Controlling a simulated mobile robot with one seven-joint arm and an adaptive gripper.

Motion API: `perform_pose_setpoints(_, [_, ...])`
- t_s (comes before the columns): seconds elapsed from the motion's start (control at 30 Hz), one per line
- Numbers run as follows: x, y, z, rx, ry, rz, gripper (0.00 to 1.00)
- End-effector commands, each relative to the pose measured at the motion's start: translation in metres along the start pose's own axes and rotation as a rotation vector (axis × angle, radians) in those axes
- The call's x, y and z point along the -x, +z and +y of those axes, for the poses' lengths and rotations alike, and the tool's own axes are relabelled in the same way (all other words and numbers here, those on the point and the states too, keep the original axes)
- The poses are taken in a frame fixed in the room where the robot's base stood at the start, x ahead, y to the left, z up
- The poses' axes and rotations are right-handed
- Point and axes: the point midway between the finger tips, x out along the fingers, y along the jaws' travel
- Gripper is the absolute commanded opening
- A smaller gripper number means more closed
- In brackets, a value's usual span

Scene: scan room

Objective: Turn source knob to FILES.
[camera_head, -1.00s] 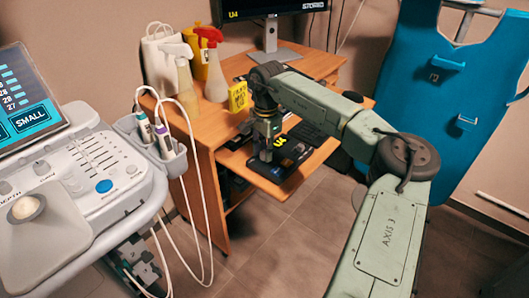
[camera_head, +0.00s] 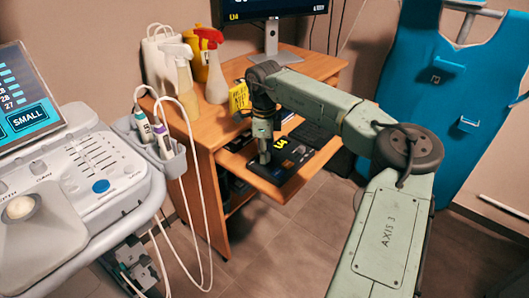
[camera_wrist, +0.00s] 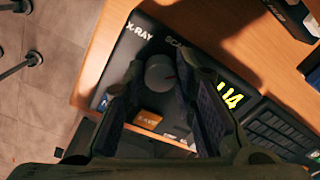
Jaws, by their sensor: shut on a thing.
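The source knob (camera_wrist: 158,70) is a grey round knob on a black control box (camera_wrist: 128,50). The box lies on the desk's lower shelf, and also shows in the head view (camera_head: 268,172). My gripper (camera_wrist: 161,80) is shut on the knob, one finger on each side; the head view shows it (camera_head: 264,158) pointing down onto the box. "X-RAY" and a partly hidden "SCA..." are printed above the knob. A blue label (camera_wrist: 102,101) and an orange label (camera_wrist: 148,118) lie lower; their text is too small to read. A thin reddish mark shows at the knob's right side.
A yellow U4 display (camera_wrist: 230,98) and a keyboard (camera_wrist: 275,130) lie right of the knob. Spray bottles (camera_head: 214,80) and a monitor stand (camera_head: 272,45) are on the desk top (camera_head: 305,68). The ultrasound console (camera_head: 105,175) stands left, a blue apron (camera_head: 440,95) right.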

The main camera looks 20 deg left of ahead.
Motion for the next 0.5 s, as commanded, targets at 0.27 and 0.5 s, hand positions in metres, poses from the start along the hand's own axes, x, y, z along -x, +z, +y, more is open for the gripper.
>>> perform_pose_setpoints(0.27, [0.0005,-0.0011,-0.0009,-0.06,-0.002,0.005,0.0])
perform_pose_setpoints(0.5, [0.0005,-0.0011,-0.0008,-0.067,-0.002,0.005,0.0])
